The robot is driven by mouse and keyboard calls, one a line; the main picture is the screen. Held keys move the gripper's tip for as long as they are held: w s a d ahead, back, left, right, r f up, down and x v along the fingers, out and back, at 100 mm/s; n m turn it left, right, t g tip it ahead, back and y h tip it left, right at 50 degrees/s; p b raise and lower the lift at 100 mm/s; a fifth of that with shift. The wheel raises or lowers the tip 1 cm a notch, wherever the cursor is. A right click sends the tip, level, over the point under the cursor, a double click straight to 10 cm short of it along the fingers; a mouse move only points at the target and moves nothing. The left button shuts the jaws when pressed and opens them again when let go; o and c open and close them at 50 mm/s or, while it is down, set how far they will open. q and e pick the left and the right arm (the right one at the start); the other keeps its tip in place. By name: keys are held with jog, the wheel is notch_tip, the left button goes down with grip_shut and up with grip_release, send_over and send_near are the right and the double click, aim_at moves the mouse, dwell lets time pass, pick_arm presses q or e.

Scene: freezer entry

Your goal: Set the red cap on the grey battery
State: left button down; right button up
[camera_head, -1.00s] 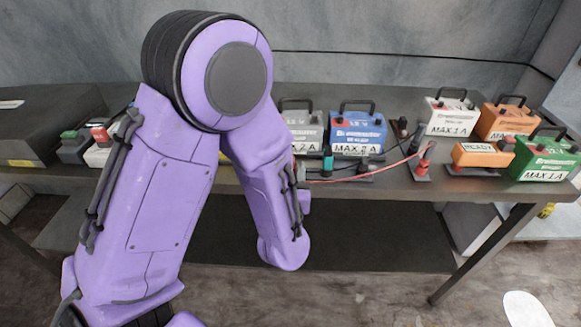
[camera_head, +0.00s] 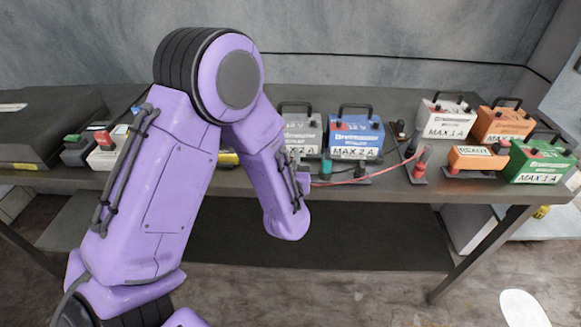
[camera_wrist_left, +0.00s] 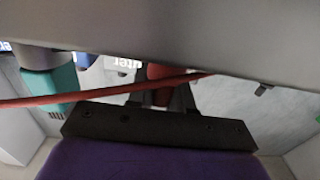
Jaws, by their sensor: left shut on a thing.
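The grey battery (camera_head: 300,132) stands on the bench in the head view, left of the blue one, its lower left partly behind my arm. In the left wrist view, my left gripper (camera_wrist_left: 166,98) is shut on a small red piece (camera_wrist_left: 160,71), which looks like the red cap. A red cable (camera_wrist_left: 95,93) crosses in front of the fingers. In the head view the fingertips and the held cap are hidden by my forearm, near the bench's front edge below the grey battery. My right gripper is not in view.
A blue battery (camera_head: 356,135) stands right of the grey one. A teal piece (camera_head: 326,166) sits in front, and also shows in the left wrist view (camera_wrist_left: 50,88). A red-topped post (camera_head: 420,161), orange boxes and a green battery (camera_head: 540,161) stand further right. The bench (camera_head: 400,188) is crowded.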

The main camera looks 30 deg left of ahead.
pick_arm(q)
jog(key=shift+r, duration=0.6)
jog(key=s+d+r+p, duration=0.2)
jog(key=s+d+r, duration=0.1)
jog(key=d+r, duration=0.3)
jog(key=s+d+r+p, duration=0.2)
jog(key=s+d+r, duration=0.2)
jog(key=r, duration=0.5)
jog(key=shift+s+d+r, duration=0.15)
jog(key=shift+d+r, duration=0.25)
jog(key=shift+d, duration=0.55)
jog(key=shift+f, duration=0.1)
